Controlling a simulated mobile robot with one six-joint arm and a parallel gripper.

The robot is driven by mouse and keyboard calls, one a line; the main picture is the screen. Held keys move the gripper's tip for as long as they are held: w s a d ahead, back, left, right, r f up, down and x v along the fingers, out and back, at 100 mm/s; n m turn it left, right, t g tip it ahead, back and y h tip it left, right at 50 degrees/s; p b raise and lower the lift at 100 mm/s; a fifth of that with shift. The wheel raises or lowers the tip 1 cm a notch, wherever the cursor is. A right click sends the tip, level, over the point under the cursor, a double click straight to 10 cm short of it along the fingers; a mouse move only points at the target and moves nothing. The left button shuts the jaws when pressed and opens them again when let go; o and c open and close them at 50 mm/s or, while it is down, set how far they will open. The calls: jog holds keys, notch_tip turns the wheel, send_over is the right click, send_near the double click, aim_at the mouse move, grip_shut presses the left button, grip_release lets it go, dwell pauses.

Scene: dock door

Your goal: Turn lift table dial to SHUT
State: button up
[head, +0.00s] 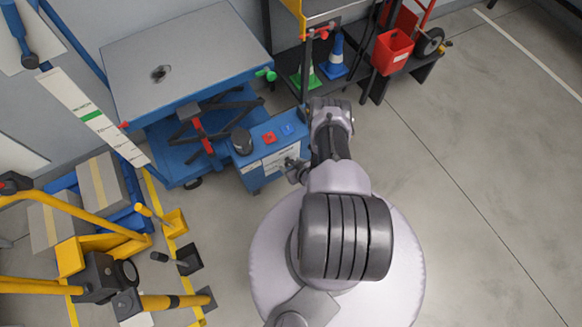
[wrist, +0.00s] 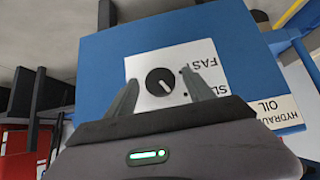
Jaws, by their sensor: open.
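The lift table (head: 200,48) stands at the upper left of the head view, with a blue control box (head: 262,180) at its near right corner. In the wrist view, the round black dial (wrist: 152,76) sits on a white label plate on the blue face. Its white mark points to the lower right of the picture. The upside-down word FAST and part of another starting SL show; no SHUT label is visible. My gripper (wrist: 160,76) is open, a finger on each side of the dial; contact cannot be told. It also shows beside the box in the head view (head: 294,171).
A black shelf with cones (head: 335,58) stands behind. Yellow equipment (head: 90,250) is at lower left. The floor at right is clear.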

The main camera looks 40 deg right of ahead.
jog(key=shift+w+f, duration=0.25)
jog(key=shift+w, duration=0.05)
jog(key=shift+d, duration=0.1)
jog(key=c, duration=1.3)
jog(key=shift+c, duration=0.2)
jog(key=shift+s+d+m+t+y, duration=0.1)
jog(key=shift+m+t+y, duration=0.4)
jog(key=shift+y, duration=0.6)
jog(key=shift+d+m+t+y, duration=0.1)
jog(key=shift+m+t+y, duration=0.1)
jog(key=shift+m+y, duration=0.7)
jog(key=shift+y, duration=0.3)
